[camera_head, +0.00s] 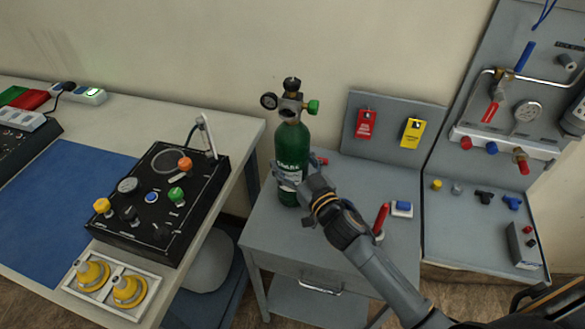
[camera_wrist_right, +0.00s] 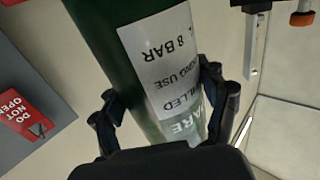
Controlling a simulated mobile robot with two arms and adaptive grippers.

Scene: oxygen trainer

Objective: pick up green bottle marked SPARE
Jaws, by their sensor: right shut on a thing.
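The green bottle (camera_head: 292,148) stands upright over the grey cart (camera_head: 257,232), with a valve, gauge and green knob on top. I cannot tell whether its base touches the cart top. In the right wrist view the bottle (camera_wrist_right: 115,35) fills the middle, and its white label shows upside down with "8 BAR" and "ARE" readable. My right gripper (camera_head: 297,184) is shut around the lower body, over the label. In the wrist view its two fingers (camera_wrist_right: 165,100) lie on either side of the bottle. My left gripper is out of view.
A red marker (camera_head: 381,218) and a blue-and-white block (camera_head: 402,208) sit on the cart near my right arm. Red (camera_head: 366,124) and yellow (camera_head: 412,132) tags hang behind. A black control box (camera_head: 160,205) stands on the left table. A valve panel (camera_head: 500,110) is at right.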

